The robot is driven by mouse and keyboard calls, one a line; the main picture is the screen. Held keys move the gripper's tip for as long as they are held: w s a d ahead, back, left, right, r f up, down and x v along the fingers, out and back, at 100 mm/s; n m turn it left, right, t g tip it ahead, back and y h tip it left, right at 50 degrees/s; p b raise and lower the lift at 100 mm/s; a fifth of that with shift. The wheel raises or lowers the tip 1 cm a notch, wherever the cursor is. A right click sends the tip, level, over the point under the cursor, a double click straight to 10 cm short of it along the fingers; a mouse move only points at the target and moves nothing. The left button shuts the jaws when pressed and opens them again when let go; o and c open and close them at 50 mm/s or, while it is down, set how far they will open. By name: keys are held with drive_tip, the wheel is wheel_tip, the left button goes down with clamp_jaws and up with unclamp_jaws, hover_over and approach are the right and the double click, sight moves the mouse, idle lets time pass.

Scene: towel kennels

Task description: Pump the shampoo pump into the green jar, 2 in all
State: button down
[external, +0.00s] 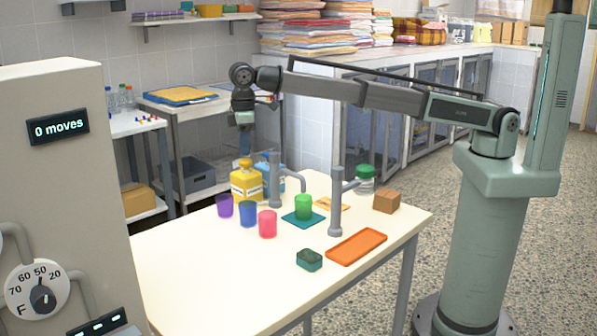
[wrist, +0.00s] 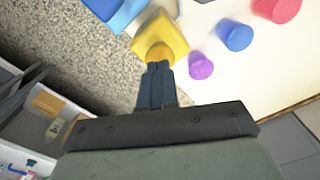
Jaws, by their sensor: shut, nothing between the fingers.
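A yellow bottle (external: 246,183) with a pale label too small to read stands at the table's far left. It also shows in the wrist view (wrist: 170,32). A blue bottle (external: 273,183) stands just behind it, partly hidden; I cannot tell which is the shampoo. My gripper (external: 245,152) points down with its fingers shut and empty, directly over the yellow bottle's top. The fingertips (wrist: 157,66) overlap its top in the wrist view; I cannot tell whether they touch. A green jar (external: 303,206), open-topped, stands upright on a teal square mat (external: 298,222) mid-table.
Purple (external: 225,206), blue (external: 248,213) and pink (external: 267,224) cups stand left of the mat. Grey posts (external: 336,205) with side arms rise nearby. An orange tray (external: 357,247), brown block (external: 386,201) and green-lidded jar (external: 365,180) sit at right. The front left table is clear.

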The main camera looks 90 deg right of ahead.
sight(246, 160)
drive_tip(key=shift+f, duration=0.45)
idle(0.5)
drive_tip(key=shift+f, duration=1.05)
drive_tip(key=shift+r, duration=1.5)
drive_tip(key=shift+f, duration=0.45)
drive_tip(key=shift+f, duration=1.05)
drive_tip(key=shift+r, duration=1.5)
drive_tip(key=shift+r, duration=0.15)
